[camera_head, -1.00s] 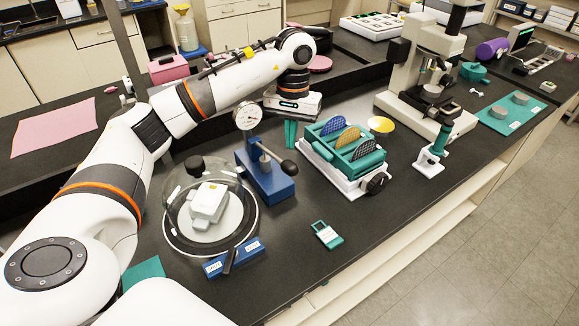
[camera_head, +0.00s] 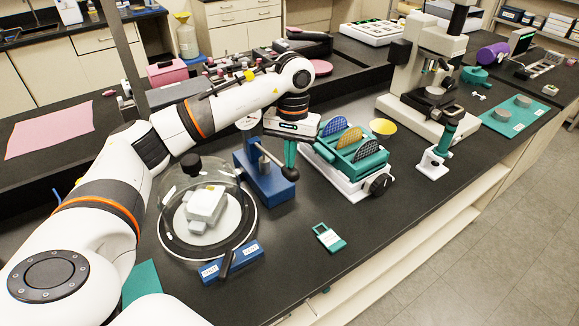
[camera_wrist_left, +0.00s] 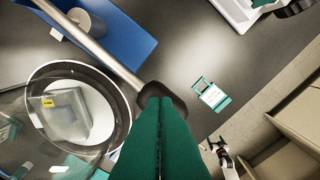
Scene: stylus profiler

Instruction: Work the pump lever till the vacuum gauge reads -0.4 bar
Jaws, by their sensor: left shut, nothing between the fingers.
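The blue hand pump (camera_head: 262,183) stands mid-bench, with its lever (camera_head: 271,157) sloping down right to a dark knob (camera_head: 289,174). Its round gauge (camera_head: 247,121) is partly behind my arm, and its reading is too small to make out. My left gripper (camera_head: 290,164) is shut and empty, its teal fingers pointing down just above or against the knob; I cannot tell if they touch. In the left wrist view the fingers (camera_wrist_left: 162,105) overlap the knob (camera_wrist_left: 153,91) at the end of the metal lever (camera_wrist_left: 90,45). My right gripper is out of view.
A glass bell jar (camera_head: 181,207) with a white device inside stands left of the pump, its blue valve block (camera_head: 246,259) in front. A teal-and-white rack of discs (camera_head: 372,163) stands close right. A small teal tag (camera_head: 329,238) lies on clear bench in front.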

